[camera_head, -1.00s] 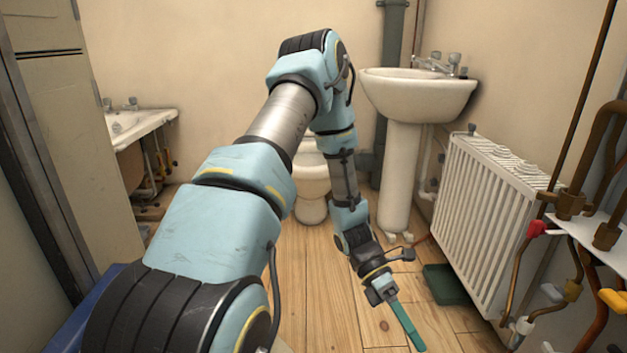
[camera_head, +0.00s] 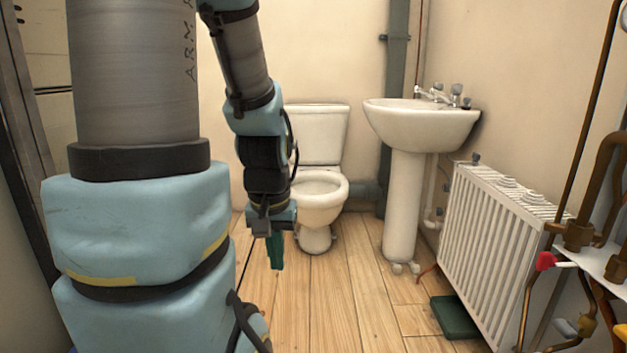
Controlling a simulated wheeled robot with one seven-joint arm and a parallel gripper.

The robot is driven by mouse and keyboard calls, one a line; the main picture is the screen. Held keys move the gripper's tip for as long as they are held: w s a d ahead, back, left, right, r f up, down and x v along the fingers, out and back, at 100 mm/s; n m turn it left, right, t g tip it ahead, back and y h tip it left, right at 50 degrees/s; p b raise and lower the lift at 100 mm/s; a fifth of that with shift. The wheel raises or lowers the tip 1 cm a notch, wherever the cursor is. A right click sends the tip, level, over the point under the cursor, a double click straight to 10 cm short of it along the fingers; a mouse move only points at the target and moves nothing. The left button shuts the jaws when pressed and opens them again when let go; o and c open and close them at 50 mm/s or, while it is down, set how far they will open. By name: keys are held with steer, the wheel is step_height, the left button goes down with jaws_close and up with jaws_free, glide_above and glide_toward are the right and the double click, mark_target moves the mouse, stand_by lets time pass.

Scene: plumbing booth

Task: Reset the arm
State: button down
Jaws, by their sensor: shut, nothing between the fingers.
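My arm (camera_head: 140,230) stands large on the left of the view, its near links rising out of the top of the frame. Its far part comes down again in front of the toilet's left side. My gripper (camera_head: 275,252) hangs below the wrist and points down above the wooden floor. Its green fingers are together, with nothing seen between them. The upper bend of the arm is out of the frame.
A toilet (camera_head: 319,190) stands just behind and right of my gripper. A pedestal basin (camera_head: 420,125), a white radiator (camera_head: 490,235) and copper pipes with valves (camera_head: 580,235) line the right. A green box (camera_head: 455,316) lies by the radiator. The middle floor (camera_head: 345,300) is clear.

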step_height(320, 180, up, 31)
steer(key=p, duration=3)
steer(key=c, duration=1.6)
jaws_free()
steer(key=shift+d+f, duration=0.1)
